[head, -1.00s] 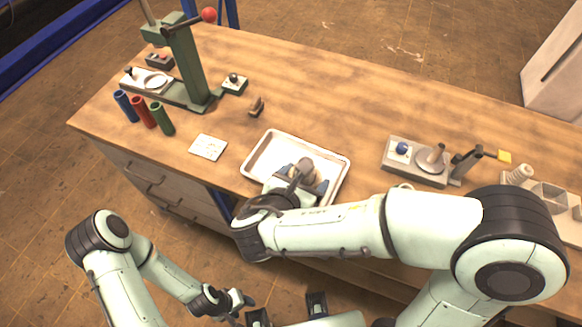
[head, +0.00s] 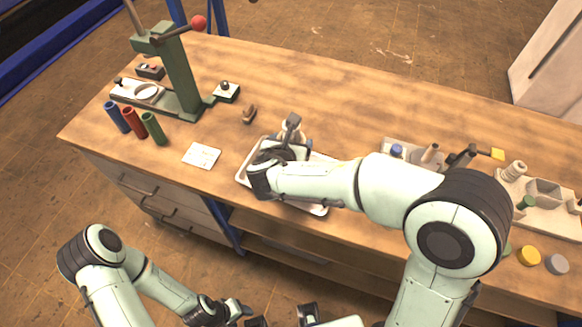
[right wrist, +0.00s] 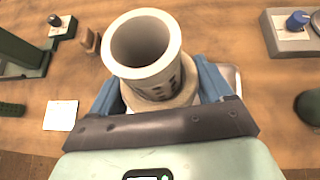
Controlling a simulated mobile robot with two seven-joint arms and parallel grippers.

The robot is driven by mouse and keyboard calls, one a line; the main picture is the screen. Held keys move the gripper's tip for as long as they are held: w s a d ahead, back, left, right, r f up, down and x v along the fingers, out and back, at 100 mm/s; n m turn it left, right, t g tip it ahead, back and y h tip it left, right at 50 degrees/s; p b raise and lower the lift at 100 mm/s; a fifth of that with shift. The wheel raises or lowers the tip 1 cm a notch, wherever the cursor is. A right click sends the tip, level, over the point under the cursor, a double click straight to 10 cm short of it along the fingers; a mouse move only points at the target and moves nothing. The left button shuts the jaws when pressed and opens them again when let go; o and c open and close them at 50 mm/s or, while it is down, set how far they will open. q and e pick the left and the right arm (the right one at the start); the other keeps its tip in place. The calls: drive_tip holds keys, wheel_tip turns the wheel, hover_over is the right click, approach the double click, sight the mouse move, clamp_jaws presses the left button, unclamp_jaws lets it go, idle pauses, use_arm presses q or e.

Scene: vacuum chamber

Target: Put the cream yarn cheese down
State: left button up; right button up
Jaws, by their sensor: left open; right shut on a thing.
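The cream yarn cheese (right wrist: 160,70) shows in the right wrist view as a cream tube with an open top and a wider wound body below. My right gripper (right wrist: 158,92) is shut on it, with a blue finger on each side. In the head view my right gripper (head: 292,135) is over the back part of the white tray (head: 246,172), and my wrist hides most of the cheese. I cannot tell whether its underside touches anything. My left gripper (head: 240,309) is open and empty, low in front of the bench.
A green press (head: 180,75), blue, red and green tubes (head: 133,122) and a white card (head: 201,155) lie left of the tray. A small brown piece (head: 248,115) sits behind it. A grey fixture (head: 397,151) stands to the right.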

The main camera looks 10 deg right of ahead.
use_arm(q)
drive_tip(key=shift+s+f+b, duration=0.3)
drive_tip(key=shift+f+b, duration=0.1)
drive_tip(key=shift+f, duration=0.2)
drive_tip(key=shift+s+f+b, duration=0.25)
drive_tip(key=shift+f+b, duration=0.15)
drive_tip(key=shift+f, duration=0.2)
use_arm(e)
wheel_tip(320, 180, down, 9)
drive_tip(key=shift+f, duration=0.15)
use_arm(q)
drive_tip(key=shift+f, duration=0.1)
use_arm(e)
drive_tip(key=shift+f, duration=0.15)
drive_tip(key=o, duration=1.2)
drive_tip(key=shift+c, duration=0.2)
drive_tip(key=shift+s+a+r, duration=0.1)
drive_tip(key=shift+s+r, duration=0.05)
drive_tip(key=shift+r, duration=0.2)
use_arm(q)
drive_tip(key=shift+w+r+p, duration=0.15)
drive_tip(key=shift+r+p, duration=0.15)
drive_tip(key=shift+r, duration=0.15)
use_arm(e)
drive_tip(key=v, duration=1.1)
drive_tip(key=shift+a, duration=0.15)
drive_tip(key=shift+s, duration=0.15)
